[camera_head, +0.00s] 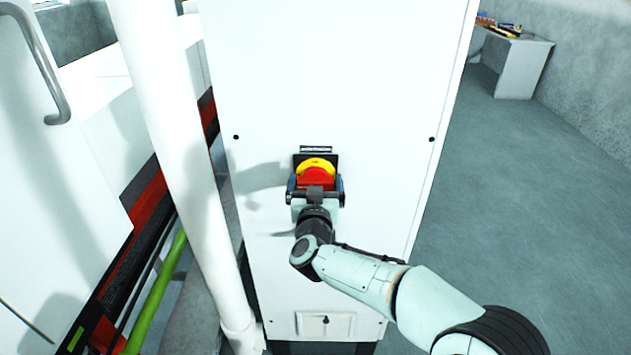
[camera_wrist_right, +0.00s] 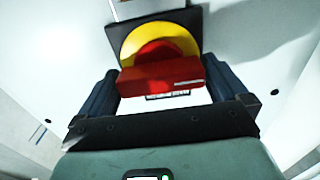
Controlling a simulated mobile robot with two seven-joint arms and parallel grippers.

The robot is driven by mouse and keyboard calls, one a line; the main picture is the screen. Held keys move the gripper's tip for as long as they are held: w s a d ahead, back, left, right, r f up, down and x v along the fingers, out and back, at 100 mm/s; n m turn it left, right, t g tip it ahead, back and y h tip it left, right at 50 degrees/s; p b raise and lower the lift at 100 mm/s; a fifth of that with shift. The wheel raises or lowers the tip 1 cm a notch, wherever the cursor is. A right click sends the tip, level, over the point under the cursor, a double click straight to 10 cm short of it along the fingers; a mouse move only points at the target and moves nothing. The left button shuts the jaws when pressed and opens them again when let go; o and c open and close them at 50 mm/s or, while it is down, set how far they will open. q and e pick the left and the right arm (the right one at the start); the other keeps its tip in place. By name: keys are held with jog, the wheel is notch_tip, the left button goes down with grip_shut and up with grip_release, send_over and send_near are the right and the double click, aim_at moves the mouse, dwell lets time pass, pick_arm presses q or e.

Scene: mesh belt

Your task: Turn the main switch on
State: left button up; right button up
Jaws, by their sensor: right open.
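The main switch (camera_head: 315,173) has a red handle on a yellow disc with a black backing plate, on the front of a white cabinet (camera_head: 340,90). It also shows in the right wrist view (camera_wrist_right: 162,68), where the red handle lies across the picture. My right gripper (camera_head: 316,181) is at the switch, its fingers open, one on each side of the red handle. Whether a fingertip touches the switch I cannot tell. My left gripper is not in view.
A white pole (camera_head: 175,150) stands left of the cabinet, with a green bar (camera_head: 155,295) and red and black machine parts beside it. A white panel with a grey handle (camera_head: 40,60) is at far left. Open grey floor (camera_head: 530,190) lies right.

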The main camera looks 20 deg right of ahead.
jog(key=shift+w, duration=0.25)
jog(key=c, duration=0.7)
